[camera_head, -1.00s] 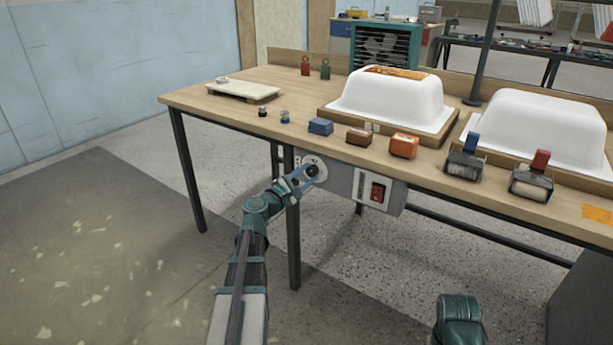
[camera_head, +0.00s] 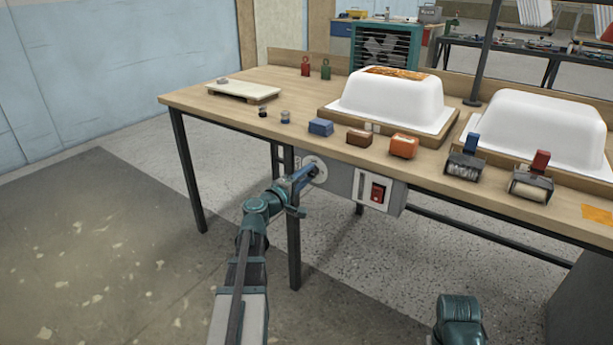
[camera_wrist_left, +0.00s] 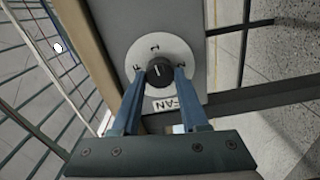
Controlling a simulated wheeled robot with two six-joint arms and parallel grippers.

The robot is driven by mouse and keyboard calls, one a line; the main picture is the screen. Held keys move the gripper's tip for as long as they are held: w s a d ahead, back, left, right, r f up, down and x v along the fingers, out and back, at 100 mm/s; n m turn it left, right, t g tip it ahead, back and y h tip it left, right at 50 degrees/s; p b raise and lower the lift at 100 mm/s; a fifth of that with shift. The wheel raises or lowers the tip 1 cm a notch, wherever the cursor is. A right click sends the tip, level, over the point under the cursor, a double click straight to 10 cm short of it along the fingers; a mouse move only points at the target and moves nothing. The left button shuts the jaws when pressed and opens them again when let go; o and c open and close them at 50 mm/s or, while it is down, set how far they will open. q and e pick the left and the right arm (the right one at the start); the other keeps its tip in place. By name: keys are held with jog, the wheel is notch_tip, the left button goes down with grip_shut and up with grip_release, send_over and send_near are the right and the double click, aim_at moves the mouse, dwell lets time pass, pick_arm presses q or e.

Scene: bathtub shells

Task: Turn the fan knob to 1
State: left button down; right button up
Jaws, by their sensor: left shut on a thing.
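The fan knob (camera_wrist_left: 160,71) is a dark round knob on a pale round dial (camera_wrist_left: 146,50) with markings around it. A label reading FAN (camera_wrist_left: 165,105) is beside the dial. My left gripper (camera_head: 312,171) is at the dial on the grey control box (camera_head: 341,180) under the table's front edge. In the left wrist view its two blue fingers (camera_wrist_left: 158,78) are on either side of the knob, and it is shut on it. In the head view the gripper hides the knob. My right gripper is out of view; only part of that arm shows at the bottom.
A red switch (camera_head: 377,192) is on the same box, right of the dial. The wooden table (camera_head: 240,119) above holds two white tub shells (camera_head: 390,100), small blocks, rollers and a pale board (camera_head: 243,90). A dark table leg (camera_head: 293,240) stands beside my left arm.

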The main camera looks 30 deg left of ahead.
pick_arm(q)
jog(key=shift+m, duration=0.6)
jog(key=shift+c, duration=2.1)
grip_release()
jog(key=s+a, duration=0.1)
jog(key=s, duration=1.2)
jog(key=shift+s, duration=0.4)
